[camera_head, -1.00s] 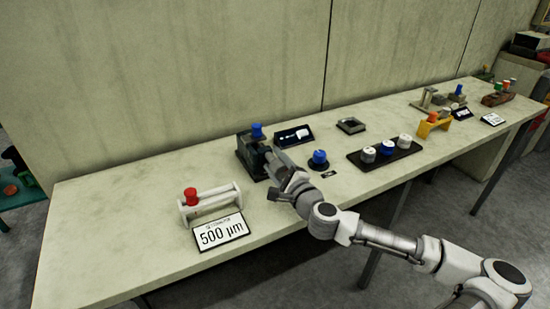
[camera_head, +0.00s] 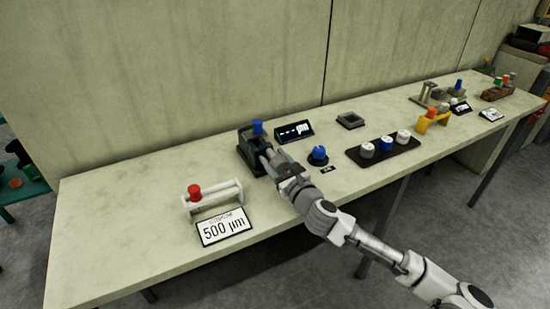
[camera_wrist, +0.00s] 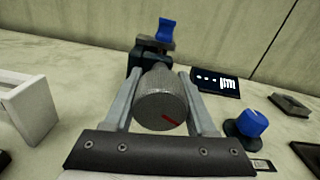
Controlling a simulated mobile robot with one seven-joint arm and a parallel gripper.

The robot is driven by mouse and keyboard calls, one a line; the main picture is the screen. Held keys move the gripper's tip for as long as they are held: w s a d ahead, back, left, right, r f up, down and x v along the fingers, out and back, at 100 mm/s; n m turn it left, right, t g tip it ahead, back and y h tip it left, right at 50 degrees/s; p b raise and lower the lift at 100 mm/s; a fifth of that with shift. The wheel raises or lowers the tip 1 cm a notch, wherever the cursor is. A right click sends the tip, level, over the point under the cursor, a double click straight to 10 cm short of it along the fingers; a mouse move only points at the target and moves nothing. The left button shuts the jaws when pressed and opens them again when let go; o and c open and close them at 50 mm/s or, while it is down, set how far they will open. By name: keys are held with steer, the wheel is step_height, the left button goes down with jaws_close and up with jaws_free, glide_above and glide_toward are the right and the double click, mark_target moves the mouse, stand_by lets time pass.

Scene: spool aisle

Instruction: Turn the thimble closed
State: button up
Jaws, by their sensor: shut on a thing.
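The thimble (camera_wrist: 161,98) is a grey knurled cylinder with a red mark low on its end face, large in the middle of the wrist view. My gripper (camera_wrist: 160,104) has one finger on each side of it and is shut on it. In the head view my gripper (camera_head: 277,166) reaches the dark micrometer stand (camera_head: 247,153) from the front right. The stand carries a blue knob (camera_head: 257,127), which also shows in the wrist view (camera_wrist: 166,31). The thimble's far end and its contact with the stand are hidden behind it.
A small black display (camera_head: 295,131) stands behind. A white-framed stand with a red knob (camera_head: 195,192) and a "500 µm" sign (camera_head: 224,227) are at left. A blue-topped knob (camera_head: 319,154) and a black tray of knobs (camera_head: 354,154) are at right. The front left table is clear.

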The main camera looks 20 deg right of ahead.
steer(key=m+b, duration=0.1)
steer(key=m, duration=0.2)
steer(key=shift+f+m, duration=0.1)
steer(key=shift+m, duration=0.2)
steer(key=shift+a+m+b, duration=0.1)
steer(key=shift+m+b, duration=0.3)
steer(key=shift+m, duration=1.2)
steer(key=o, duration=1.4)
steer(key=shift+c, duration=0.2)
steer(key=shift+s, duration=0.15)
